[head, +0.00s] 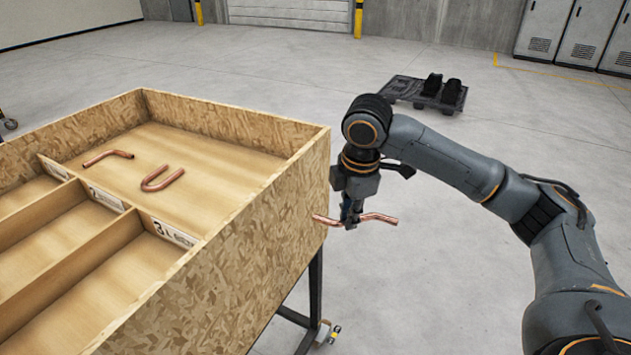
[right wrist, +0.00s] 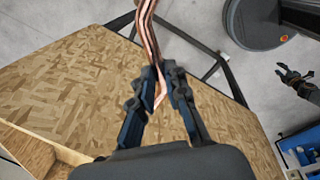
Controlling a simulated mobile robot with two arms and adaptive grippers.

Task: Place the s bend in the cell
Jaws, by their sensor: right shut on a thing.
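My right gripper (head: 351,213) is shut on the copper s bend (head: 378,217) just outside the right wall of the wooden box (head: 262,235). The s bend lies roughly level across the fingers, its left end close to the wall; I cannot tell whether it touches. In the right wrist view the s bend (right wrist: 148,38) runs up from between the fingertips (right wrist: 158,92). The cells (head: 35,235) are at the near left of the box, split by wooden dividers with printed labels. My left gripper is not in the head view; a dark gripper shows at the right edge of the right wrist view (right wrist: 295,80).
A copper U bend (head: 160,180) and a copper elbow (head: 108,156) lie in the box's large back compartment. The box walls stand above its floor. A dark pallet (head: 405,92) with black items is on the floor behind my arm. The floor around is mostly clear.

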